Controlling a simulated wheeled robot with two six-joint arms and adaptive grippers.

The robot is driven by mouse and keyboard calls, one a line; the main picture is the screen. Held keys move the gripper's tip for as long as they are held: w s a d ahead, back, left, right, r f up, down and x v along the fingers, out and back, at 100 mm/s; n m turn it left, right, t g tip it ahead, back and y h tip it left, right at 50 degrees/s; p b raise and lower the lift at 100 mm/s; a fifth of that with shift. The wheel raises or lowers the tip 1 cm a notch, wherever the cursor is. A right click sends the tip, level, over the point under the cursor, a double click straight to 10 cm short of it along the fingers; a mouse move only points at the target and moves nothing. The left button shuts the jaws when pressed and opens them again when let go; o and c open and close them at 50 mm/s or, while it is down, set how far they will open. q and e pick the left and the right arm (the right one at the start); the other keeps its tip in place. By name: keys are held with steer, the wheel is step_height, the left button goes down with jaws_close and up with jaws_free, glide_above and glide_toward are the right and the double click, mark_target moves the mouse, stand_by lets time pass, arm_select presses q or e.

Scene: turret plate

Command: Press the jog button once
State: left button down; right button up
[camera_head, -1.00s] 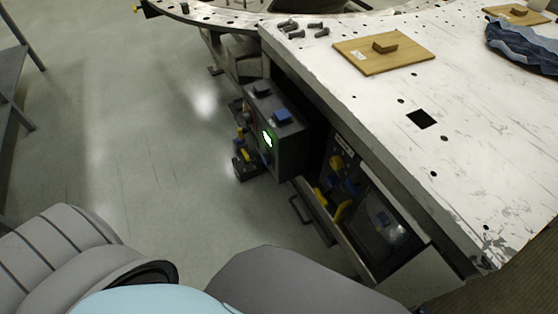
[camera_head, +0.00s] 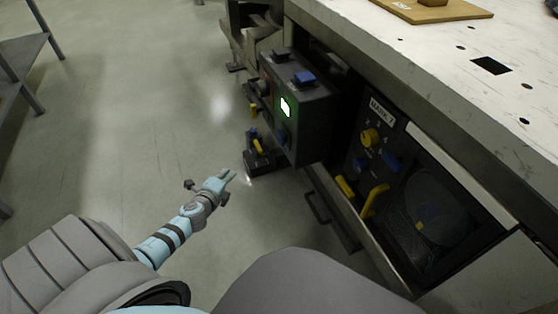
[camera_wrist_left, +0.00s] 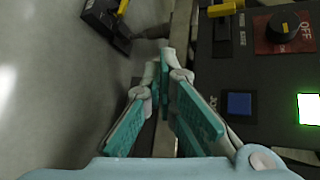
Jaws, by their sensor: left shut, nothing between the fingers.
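The dark control box (camera_head: 309,118) hangs at the table's side in the head view. Its face carries a green-lit square (camera_head: 286,107) and a blue button (camera_head: 283,137). In the left wrist view, a square blue button (camera_wrist_left: 239,103) sits on the dark panel, beside a partly hidden label that seems to start with "JO". My left gripper (camera_head: 229,176) is shut and empty, to the left of the box and apart from it. In the left wrist view its closed fingers (camera_wrist_left: 165,62) are left of the blue button. My right gripper is not in view.
A black and yellow floor unit (camera_head: 258,158) stands below the box. A second panel (camera_head: 375,150) with yellow and blue controls is to the right, under the white table (camera_head: 430,60). A black knob (camera_wrist_left: 283,27) on a red "OFF" plate is near the lit square.

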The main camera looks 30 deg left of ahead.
mark_target(281, 138)
arm_select(q)
steer(key=w+d+r+m+t+h+b, duration=0.1)
steer(key=w+r+m+t+b, duration=0.3)
steer(key=w+r+m+b, duration=0.1)
step_height(281, 138, up, 3)
steer(key=shift+w+f+m, duration=0.1)
steer(key=shift+w+m, duration=0.7)
steer(key=shift+m, duration=0.2)
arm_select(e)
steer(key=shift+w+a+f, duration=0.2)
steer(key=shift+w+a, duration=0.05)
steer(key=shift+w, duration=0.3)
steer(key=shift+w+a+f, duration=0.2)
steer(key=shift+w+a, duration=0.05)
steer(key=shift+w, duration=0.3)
arm_select(q)
steer(key=w+d+p, duration=0.2)
steer(key=w+d, duration=0.3)
steer(key=w, duration=0.2)
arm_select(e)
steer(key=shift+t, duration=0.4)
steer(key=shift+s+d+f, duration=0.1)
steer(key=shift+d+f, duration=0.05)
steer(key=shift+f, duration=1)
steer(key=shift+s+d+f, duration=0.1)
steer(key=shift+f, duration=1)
arm_select(q)
steer(key=shift+w, duration=0.15)
steer(key=shift+w+d+f, duration=0.1)
steer(key=shift+w+d, duration=0.15)
